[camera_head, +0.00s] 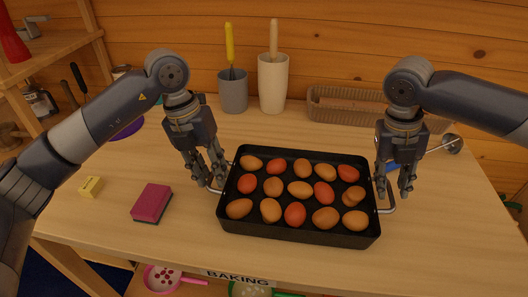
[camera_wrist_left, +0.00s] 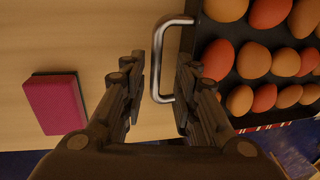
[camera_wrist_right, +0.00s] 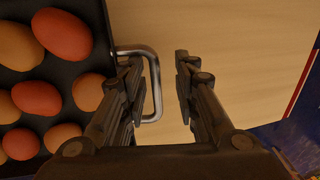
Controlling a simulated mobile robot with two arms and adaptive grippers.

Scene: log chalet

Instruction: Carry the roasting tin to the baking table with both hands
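The black roasting tin (camera_head: 300,238) stands flat on the baking table (camera_head: 180,250) and holds several eggs (camera_head: 300,188), brown and reddish. It has a metal handle at each end. My left gripper (camera_head: 212,182) is at the tin's left handle; in the left wrist view its fingers are apart, with the left handle (camera_wrist_left: 158,60) between them. My right gripper (camera_head: 402,190) is at the right handle; in the right wrist view its fingers are apart, with the right handle (camera_wrist_right: 155,85) between them. Neither gripper visibly closes on its handle.
A pink sponge (camera_head: 152,202) and a small yellow block (camera_head: 90,187) lie left of the tin. A grey pot (camera_head: 233,92), a cream pot (camera_head: 273,85) and a long basket (camera_head: 345,105) stand at the back. A metal utensil (camera_head: 453,143) lies behind my right gripper.

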